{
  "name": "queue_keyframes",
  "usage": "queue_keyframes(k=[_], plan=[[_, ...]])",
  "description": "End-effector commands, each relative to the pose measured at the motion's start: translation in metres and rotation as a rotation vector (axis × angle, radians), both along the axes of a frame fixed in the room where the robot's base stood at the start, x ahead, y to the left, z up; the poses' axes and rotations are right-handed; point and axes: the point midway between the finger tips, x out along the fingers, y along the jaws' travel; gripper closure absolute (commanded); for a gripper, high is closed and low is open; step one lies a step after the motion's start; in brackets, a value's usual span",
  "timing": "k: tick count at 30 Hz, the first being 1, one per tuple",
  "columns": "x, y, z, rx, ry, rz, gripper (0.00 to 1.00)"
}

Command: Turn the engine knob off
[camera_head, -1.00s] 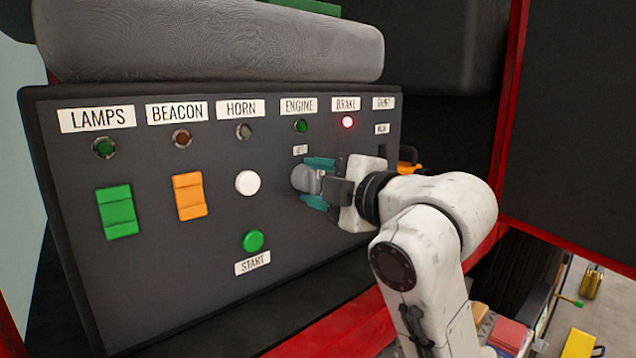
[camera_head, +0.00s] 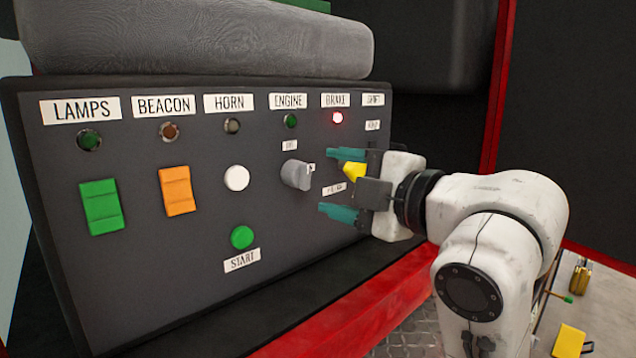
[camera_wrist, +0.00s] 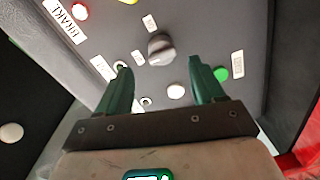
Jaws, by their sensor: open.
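The engine knob (camera_head: 297,174) is a grey knob on the dark control panel, below the ENGINE label (camera_head: 288,101) and its dark green lamp (camera_head: 290,121). A small white label sits above it, and another lies to its lower right, partly hidden. My gripper (camera_head: 343,184) is open and empty, to the right of the knob and apart from it, with its green fingers spread. In the wrist view the knob (camera_wrist: 161,49) lies ahead, beyond the gap between the fingertips of my gripper (camera_wrist: 160,75).
The brake lamp (camera_head: 338,118) glows red, and a yellow part (camera_head: 354,171) shows behind my fingers. Left of the knob are the white horn button (camera_head: 236,178), green START button (camera_head: 242,237), orange beacon switch (camera_head: 177,191) and green lamps switch (camera_head: 102,207). A red ledge runs below the panel.

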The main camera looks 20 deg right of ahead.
Motion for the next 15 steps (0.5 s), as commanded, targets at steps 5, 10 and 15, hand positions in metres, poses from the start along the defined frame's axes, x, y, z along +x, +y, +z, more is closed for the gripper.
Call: queue_keyframes(k=[5,10,15], plan=[[-0.026,-0.010,0.002,0.000,-0.004,-0.002,0.32],[-0.038,-0.013,0.002,0.000,-0.002,-0.001,0.32],[-0.039,-0.013,0.003,0.000,0.000,-0.001,0.32]])
